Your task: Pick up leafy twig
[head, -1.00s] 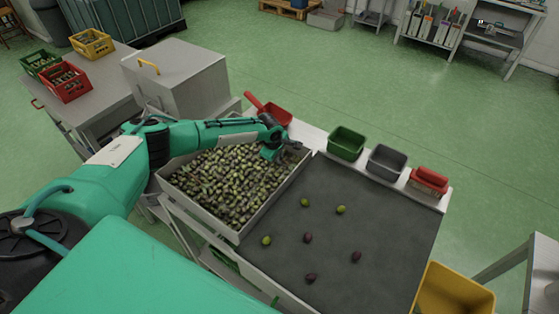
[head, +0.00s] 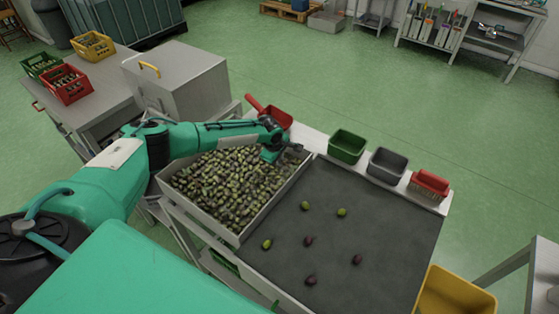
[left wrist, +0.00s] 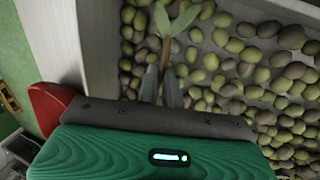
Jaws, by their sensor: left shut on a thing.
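The leafy twig (left wrist: 166,45) shows in the left wrist view, with green leaves at its top and a thin brown stem. My left gripper (left wrist: 162,82) is shut on the stem, with the leaves sticking out beyond the fingertips. In the head view my left gripper (head: 291,150) is at the far right corner of the olive-filled tray (head: 272,212). The twig is too small or hidden to make out there. In the left wrist view olives lie behind and right of the twig. I cannot tell how far the twig is above them. My right gripper is not in view.
A red scoop (head: 276,117) lies just behind the tray. A green bin (head: 346,147), a grey bin (head: 386,165) and a red brush (head: 430,183) line the back edge. Several loose olives are spread on the dark mat (head: 375,225), which has free room. A yellow bin (head: 452,294) is at front right.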

